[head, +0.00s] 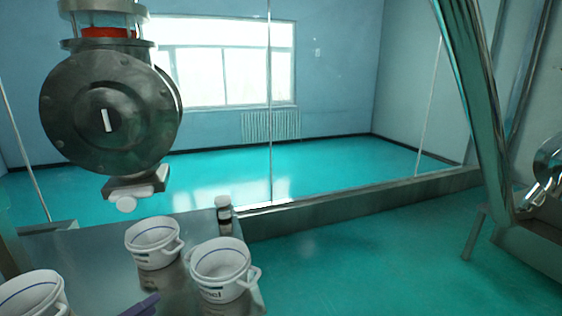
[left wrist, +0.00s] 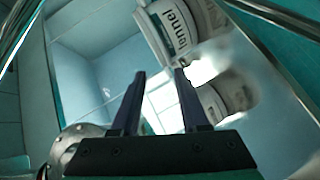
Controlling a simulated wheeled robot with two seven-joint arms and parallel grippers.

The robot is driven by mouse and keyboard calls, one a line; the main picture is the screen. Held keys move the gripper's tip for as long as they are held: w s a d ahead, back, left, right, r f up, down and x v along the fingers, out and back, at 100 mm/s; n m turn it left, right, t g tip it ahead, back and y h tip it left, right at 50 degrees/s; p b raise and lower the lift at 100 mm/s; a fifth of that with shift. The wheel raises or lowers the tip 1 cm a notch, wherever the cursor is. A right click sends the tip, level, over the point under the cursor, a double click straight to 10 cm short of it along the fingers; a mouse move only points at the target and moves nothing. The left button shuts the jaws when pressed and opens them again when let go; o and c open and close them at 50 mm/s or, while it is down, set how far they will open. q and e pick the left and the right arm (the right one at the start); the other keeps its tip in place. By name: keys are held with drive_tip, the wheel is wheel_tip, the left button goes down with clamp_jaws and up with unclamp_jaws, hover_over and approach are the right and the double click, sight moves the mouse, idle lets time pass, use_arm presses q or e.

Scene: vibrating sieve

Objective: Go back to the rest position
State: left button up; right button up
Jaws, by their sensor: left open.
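My left gripper (left wrist: 160,76) is open, with its two dark fingers apart and nothing between them. In the head view only a dark purple tip of the left gripper (head: 143,304) shows at the bottom edge, close to the white buckets. A white bucket (left wrist: 172,28) with dark lettering is beyond the fingertips in the left wrist view, apart from them. My right gripper is not in view.
White buckets with handles stand on a shiny metal table (head: 95,248): one at left (head: 32,296), one in the middle (head: 153,243), one at right (head: 222,270). A small dark-labelled jar (head: 224,214) stands behind. A large metal valve (head: 110,110) hangs above. Green floor at right is clear.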

use_arm(q)
drive_tip(key=s+d+f+m+g+y, duration=0.2)
drive_tip(key=s+f+m+g+y, duration=0.3)
drive_tip(key=f, duration=0.5)
drive_tip(key=s+d+f+m+g+y, duration=0.2)
drive_tip(key=s+f+m+g, duration=0.35)
drive_tip(key=s+f, duration=0.3)
wheel_tip(320, 180, down, 29)
drive_tip(key=s+g+b, duration=0.1)
drive_tip(key=b, duration=0.5)
drive_tip(key=s+a+f+g+b, duration=0.1)
drive_tip(key=s+a+f+b, duration=0.2)
drive_tip(key=s+f, duration=1.4)
drive_tip(key=shift+a+f+b, duration=0.15)
drive_tip(key=shift+f+b, duration=0.35)
drive_tip(key=shift+f, duration=0.45)
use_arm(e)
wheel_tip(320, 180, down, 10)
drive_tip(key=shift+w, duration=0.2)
use_arm(q)
drive_tip(key=shift+s+g, duration=0.1)
drive_tip(key=shift+g, duration=0.15)
